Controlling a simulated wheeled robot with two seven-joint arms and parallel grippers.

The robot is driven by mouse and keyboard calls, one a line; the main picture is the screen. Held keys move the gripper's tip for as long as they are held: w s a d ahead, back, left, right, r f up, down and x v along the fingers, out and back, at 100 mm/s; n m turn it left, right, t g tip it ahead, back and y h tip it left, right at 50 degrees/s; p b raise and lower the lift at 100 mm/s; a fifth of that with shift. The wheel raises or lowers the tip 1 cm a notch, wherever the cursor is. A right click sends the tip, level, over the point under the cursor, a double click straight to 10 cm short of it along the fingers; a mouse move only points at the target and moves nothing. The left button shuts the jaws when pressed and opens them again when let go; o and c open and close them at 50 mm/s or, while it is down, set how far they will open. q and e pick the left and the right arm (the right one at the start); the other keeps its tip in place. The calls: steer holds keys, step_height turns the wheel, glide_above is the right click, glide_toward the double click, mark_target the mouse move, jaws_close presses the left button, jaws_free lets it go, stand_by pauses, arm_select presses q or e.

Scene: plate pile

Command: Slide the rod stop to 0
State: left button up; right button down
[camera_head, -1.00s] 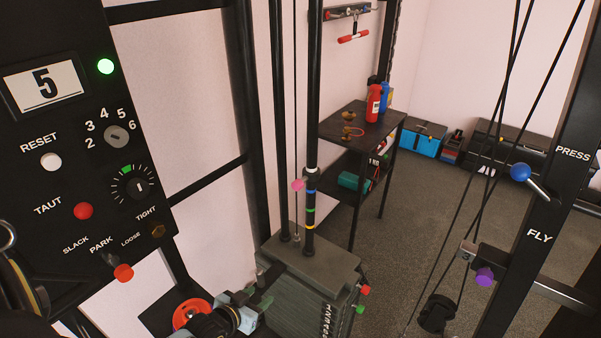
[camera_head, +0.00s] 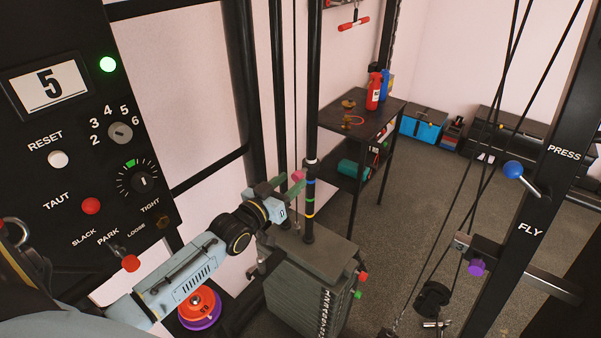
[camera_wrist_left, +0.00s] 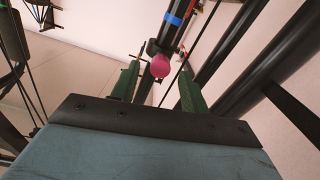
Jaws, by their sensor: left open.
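The black upright rod (camera_head: 311,110) carries coloured bands: white, blue, green and orange. The rod stop's pink knob (camera_head: 298,176) sticks out to the left just below the white band (camera_head: 311,161). My left gripper (camera_head: 287,186) is open at the knob, its green fingers pointing towards the rod. In the left wrist view the pink knob (camera_wrist_left: 161,67) shows between the spread fingers (camera_wrist_left: 160,88), near their tips. A blue band (camera_wrist_left: 173,20) shows beyond it. I cannot tell whether a finger touches the knob. No 0 label is readable. My right gripper is not in view.
The weight stack (camera_head: 310,275) stands below the rod. A control panel (camera_head: 90,130) reading 5 is at left. Red and purple plates (camera_head: 200,308) lie at lower left. A dark shelf table (camera_head: 365,125) stands behind; cables and a post (camera_head: 545,170) are at right.

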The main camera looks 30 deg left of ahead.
mark_target(295, 178)
arm_select(q)
steer(key=shift+w+d, duration=0.15)
steer(key=shift+w, duration=1.15)
steer(key=shift+w+d, duration=0.1)
steer(key=shift+w, duration=1.2)
steer(key=shift+c, duration=0.2)
jaws_close()
